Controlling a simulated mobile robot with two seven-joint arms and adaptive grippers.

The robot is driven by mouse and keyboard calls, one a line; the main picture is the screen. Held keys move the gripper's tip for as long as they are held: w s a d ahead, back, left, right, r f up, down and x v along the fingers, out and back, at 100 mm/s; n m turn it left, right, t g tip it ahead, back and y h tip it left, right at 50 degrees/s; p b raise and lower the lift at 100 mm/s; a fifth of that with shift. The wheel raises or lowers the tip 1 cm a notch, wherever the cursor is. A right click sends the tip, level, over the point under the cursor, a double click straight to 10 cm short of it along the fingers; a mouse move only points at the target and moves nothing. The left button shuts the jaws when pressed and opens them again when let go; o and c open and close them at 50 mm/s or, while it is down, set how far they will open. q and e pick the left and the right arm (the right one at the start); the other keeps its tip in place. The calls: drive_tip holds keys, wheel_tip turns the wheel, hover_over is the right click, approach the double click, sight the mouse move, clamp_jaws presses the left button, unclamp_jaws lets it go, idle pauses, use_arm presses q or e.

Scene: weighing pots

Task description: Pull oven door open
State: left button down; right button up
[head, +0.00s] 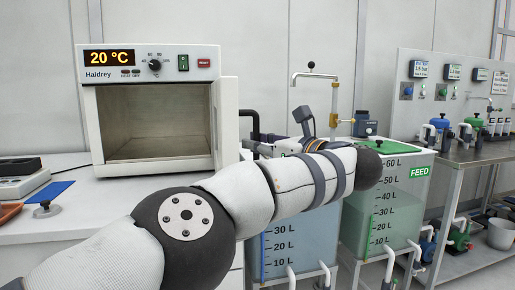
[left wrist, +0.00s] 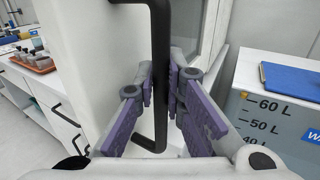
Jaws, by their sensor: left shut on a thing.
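The white oven (head: 88,125) stands on the bench at the left, its display reading 20 °C. Its door (head: 229,120) stands open at the right of the cavity, which looks empty. The black door handle (head: 250,125) is on the door's outer face. In the left wrist view, the handle (left wrist: 160,50) runs upright between the purple finger pads, in front of the white door (left wrist: 85,50). My left gripper (left wrist: 161,88) is shut on the handle. In the head view the gripper (head: 262,147) is partly hidden by my arm. My right gripper is out of view.
A graduated tank (head: 292,235) and a green-lidded FEED tank (head: 405,195) stand right of the bench, below and behind my arm. A blue pad (head: 52,190) and a knobbed weight (head: 45,209) lie on the bench at left. A metal table (head: 475,152) is at far right.

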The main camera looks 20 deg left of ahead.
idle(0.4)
use_arm(q)
drive_tip(key=c, duration=1.7)
unclamp_jaws()
drive_tip(key=shift+a, duration=0.1)
drive_tip(key=shift+o, duration=0.2)
drive_tip(key=v, duration=0.7)
drive_tip(key=shift+d, duration=0.25)
drive_tip(key=shift+s, duration=0.1)
